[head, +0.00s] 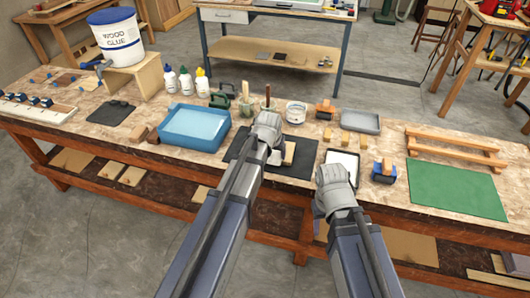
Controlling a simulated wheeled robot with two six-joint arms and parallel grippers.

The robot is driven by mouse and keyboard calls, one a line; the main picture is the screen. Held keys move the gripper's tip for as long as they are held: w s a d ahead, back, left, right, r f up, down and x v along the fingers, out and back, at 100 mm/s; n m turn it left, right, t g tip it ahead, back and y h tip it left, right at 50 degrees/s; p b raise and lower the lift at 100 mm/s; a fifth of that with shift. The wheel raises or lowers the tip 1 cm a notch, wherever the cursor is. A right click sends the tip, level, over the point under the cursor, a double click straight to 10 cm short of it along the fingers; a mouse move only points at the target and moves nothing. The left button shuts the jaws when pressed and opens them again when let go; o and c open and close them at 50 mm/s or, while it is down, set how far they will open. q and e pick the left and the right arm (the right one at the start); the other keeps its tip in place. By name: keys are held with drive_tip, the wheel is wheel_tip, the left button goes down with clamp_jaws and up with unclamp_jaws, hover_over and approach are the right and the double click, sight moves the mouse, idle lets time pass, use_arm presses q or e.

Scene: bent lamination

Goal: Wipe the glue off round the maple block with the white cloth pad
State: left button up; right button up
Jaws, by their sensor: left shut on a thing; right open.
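A pale block (289,153), which looks like the maple block, is on the dark mat (300,168) at the middle of the bench. My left gripper (270,146) is over the mat, just left of the block. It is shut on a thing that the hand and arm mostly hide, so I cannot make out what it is. My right gripper (334,186) is open near the bench's front edge, in front of a dark-rimmed tray with a white surface (343,158). I cannot pick out the white cloth pad for sure. Any glue round the block is too small to see.
A blue tub (195,127) stands left of the mat. Pots and glue bottles (186,80) stand behind. A blue-based tool (384,171), a green mat (455,187) and a wooden rack (455,149) are at the right. A glue bucket (117,40) stands on a wooden stand.

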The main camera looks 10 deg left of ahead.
use_arm(q)
drive_tip(key=shift+a, duration=2.2)
drive_tip(key=shift+f+b, duration=0.3)
drive_tip(key=shift+d, duration=0.1)
drive_tip(key=shift+d+r, duration=0.1)
drive_tip(key=shift+d, duration=0.65)
drive_tip(key=shift+d, duration=0.1)
drive_tip(key=shift+d, duration=0.7)
drive_tip(key=shift+d, duration=0.15)
